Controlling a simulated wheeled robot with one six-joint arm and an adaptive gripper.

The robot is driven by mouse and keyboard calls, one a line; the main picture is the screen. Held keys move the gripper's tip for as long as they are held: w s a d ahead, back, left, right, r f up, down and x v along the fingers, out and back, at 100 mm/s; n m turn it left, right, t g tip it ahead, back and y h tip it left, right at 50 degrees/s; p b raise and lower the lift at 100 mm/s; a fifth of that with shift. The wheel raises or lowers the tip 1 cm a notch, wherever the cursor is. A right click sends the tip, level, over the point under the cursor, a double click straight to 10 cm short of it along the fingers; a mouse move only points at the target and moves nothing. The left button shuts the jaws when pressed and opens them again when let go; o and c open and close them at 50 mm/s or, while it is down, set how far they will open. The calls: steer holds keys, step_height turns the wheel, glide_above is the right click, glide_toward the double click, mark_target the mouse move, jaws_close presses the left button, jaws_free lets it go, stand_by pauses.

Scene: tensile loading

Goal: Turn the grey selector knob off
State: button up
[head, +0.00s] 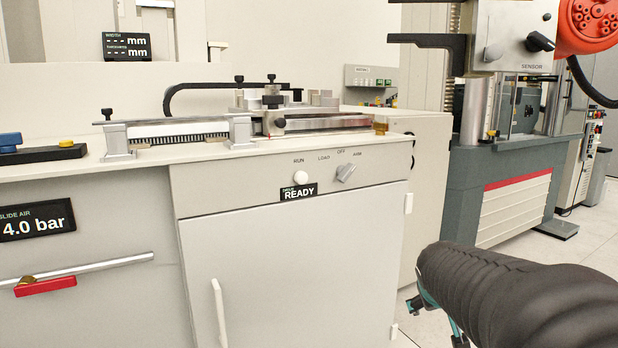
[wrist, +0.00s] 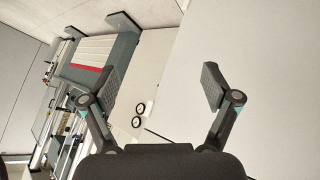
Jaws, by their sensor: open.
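The grey selector knob (head: 346,172) is on the sloped upper front panel of the white cabinet, right of centre in the head view. Small labels including RUN, LOAD and OFF sit around it. Its ridge slants up and to the right; I cannot tell for certain which label it points at. My gripper (wrist: 160,86) shows in the wrist view with its two fingers wide apart and nothing between them. In the head view my dark arm is at the lower right, below and right of the knob, and mostly hides the gripper. The knob is not seen in the wrist view.
A white round button (head: 300,177) and a READY display (head: 299,192) are left of the knob. The cabinet door (head: 300,270) has a vertical handle (head: 219,312). A slide fixture (head: 190,130) lies on top. A grey testing machine (head: 510,180) stands at right. Floor shows between.

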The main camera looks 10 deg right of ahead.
steer(key=w+d+r+n+t+h, duration=0.1)
steer(key=w+d+r+n+t, duration=0.2)
steer(key=w+d, duration=0.45)
steer(key=n+t+y, duration=0.7)
steer(key=n+y, duration=0.4)
steer(key=y, duration=0.1)
glide_toward(349, 174)
steer(key=x, duration=1.1)
steer(key=c, duration=1.2)
